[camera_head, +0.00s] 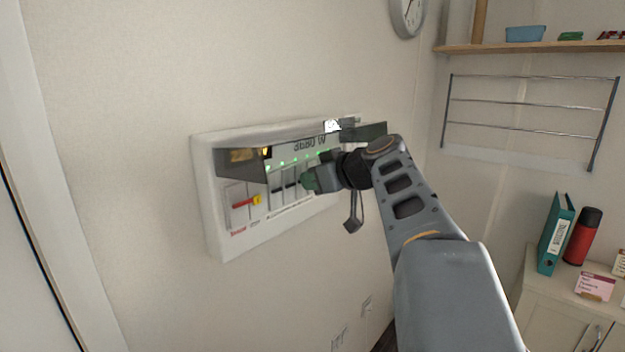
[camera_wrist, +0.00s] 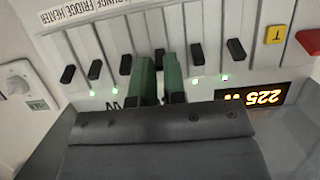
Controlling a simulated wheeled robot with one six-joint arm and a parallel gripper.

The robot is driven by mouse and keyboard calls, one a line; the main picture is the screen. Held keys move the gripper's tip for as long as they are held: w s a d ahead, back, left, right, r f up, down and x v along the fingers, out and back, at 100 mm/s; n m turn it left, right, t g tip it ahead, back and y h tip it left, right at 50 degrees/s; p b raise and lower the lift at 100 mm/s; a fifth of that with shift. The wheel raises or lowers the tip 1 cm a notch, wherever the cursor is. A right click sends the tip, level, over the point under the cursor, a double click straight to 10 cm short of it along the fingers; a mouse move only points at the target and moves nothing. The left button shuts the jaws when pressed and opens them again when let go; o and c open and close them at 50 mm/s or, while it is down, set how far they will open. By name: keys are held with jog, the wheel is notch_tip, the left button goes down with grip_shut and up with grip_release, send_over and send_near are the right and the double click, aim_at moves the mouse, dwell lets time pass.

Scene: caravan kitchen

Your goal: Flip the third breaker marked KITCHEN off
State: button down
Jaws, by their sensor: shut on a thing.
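The white breaker panel (camera_head: 213,205) is mounted on the wall, left of the middle in the head view. Its row of black levers shows upside down in the wrist view. My gripper (camera_head: 308,181) is at the panel's right half, its green fingers closed around one black breaker lever (camera_wrist: 160,54). Two levers stand between this one and the yellow button (camera_wrist: 273,34): one lever (camera_wrist: 197,54) beside my fingers and another lever (camera_wrist: 236,49). The visible levers stand at about the same height in the row. The KITCHEN label cannot be read; my fingers hide part of the panel.
The red switch (camera_head: 243,202) is at the panel's left end. An amber display (camera_wrist: 262,97) and several green lights show along the row. A white dial (camera_wrist: 18,82) is beside the panel. A shelf (camera_head: 540,46), a wire rack and a cabinet (camera_head: 545,290) are at the right.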

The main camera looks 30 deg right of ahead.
aim_at(299, 183)
jog(key=shift+f+b, duration=0.15)
jog(key=shift+b, duration=0.2)
